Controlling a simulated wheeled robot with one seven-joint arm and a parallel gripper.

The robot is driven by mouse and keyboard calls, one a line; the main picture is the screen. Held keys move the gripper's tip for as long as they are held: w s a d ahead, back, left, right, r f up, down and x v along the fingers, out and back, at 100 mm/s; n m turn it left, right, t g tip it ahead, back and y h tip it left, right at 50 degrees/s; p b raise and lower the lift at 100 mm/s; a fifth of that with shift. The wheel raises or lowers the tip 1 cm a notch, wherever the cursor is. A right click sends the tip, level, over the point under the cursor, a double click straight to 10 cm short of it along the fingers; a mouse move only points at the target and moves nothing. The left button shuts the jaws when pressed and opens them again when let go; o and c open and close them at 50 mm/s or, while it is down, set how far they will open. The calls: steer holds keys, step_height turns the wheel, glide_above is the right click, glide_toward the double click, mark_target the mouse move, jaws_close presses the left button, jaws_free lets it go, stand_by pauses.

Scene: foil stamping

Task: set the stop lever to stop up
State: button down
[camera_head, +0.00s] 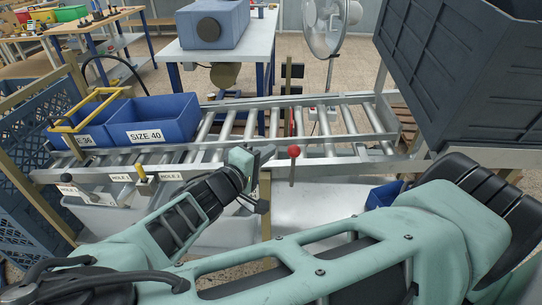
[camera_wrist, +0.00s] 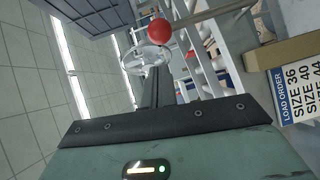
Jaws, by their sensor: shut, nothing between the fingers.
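The stop lever has a red ball knob (camera_head: 294,151) at the near rail of the roller conveyor, with a thin rod showing below the knob. In the wrist view the red knob (camera_wrist: 159,31) shows beyond the fingers, with a rod running off to the right. My gripper (camera_head: 262,153) is shut and empty, a little left of the knob and apart from it in the head view. In the wrist view the dark closed fingers (camera_wrist: 150,92) point toward the area just below the knob. The lever's pivot is not clear.
The roller conveyor (camera_head: 330,164) spans the middle. Blue bins, one marked SIZE 40 (camera_head: 155,121), stand at its left end. Small labelled levers (camera_head: 143,174) sit on the left front rail. A large dark crate (camera_head: 465,75) is at right. A fan (camera_head: 327,25) stands behind.

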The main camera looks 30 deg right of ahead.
steer(key=b+v, duration=0.2)
steer(key=v, duration=0.8)
steer(key=shift+w+a+r, duration=0.25)
steer(key=shift+a, duration=0.2)
steer(key=shift+d, duration=0.1)
